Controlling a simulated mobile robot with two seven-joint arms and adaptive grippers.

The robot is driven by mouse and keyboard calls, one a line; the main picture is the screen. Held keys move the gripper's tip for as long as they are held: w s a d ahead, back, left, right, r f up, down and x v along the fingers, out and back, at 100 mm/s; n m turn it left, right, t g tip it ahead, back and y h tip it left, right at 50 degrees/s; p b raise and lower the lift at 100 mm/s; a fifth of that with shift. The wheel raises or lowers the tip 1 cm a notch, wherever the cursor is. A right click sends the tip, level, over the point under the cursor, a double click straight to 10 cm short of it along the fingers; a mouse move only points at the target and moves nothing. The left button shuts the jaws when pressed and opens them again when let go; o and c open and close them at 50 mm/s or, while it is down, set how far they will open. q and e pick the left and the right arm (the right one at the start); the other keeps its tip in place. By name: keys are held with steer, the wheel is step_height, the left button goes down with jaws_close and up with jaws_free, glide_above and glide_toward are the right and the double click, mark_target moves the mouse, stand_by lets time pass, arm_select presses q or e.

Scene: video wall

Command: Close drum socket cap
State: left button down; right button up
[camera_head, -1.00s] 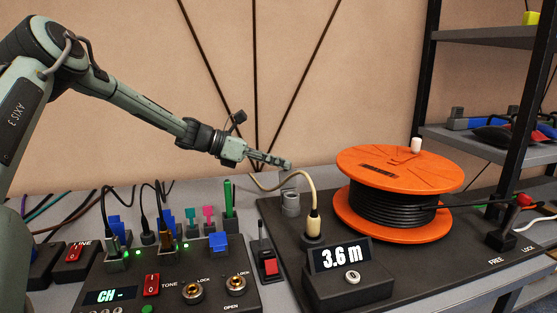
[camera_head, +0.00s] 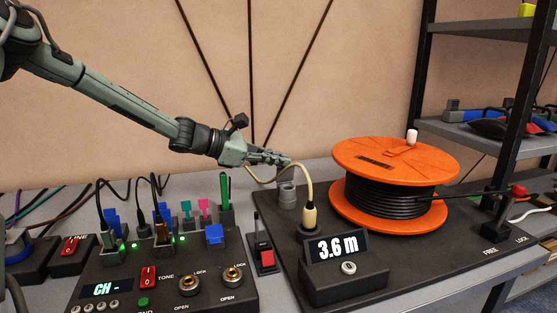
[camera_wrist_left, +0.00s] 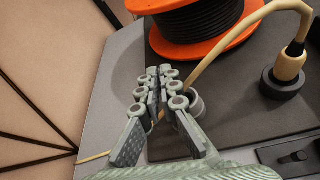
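The drum (camera_head: 393,195) is an orange reel wound with black cable on a dark base plate. A short grey round socket (camera_head: 287,196) stands left of it, with a grey piece, perhaps its cap, rising behind its top. My left gripper (camera_head: 287,160) is just above and behind this socket in the head view, its fingers close together. In the left wrist view the gripper (camera_wrist_left: 158,80) has its fingers nearly touching, with nothing clearly between them. The socket's grey ring (camera_wrist_left: 196,104) shows partly behind the right finger. Whether the fingers touch the cap is hidden. My right gripper is not in view.
A beige cable (camera_head: 305,178) arches from a plug (camera_head: 309,216) beside the socket and passes under my fingers. A 3.6 m display box (camera_head: 337,248) stands in front. A control panel (camera_head: 160,260) with coloured plugs lies left; a shelf rack (camera_head: 480,125) stands right.

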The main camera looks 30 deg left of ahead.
arm_select(q)
steer(key=c, duration=1.8)
jaws_free()
steer(key=shift+o, duration=0.2)
steer(key=v, duration=1.2)
steer(key=shift+o, duration=0.2)
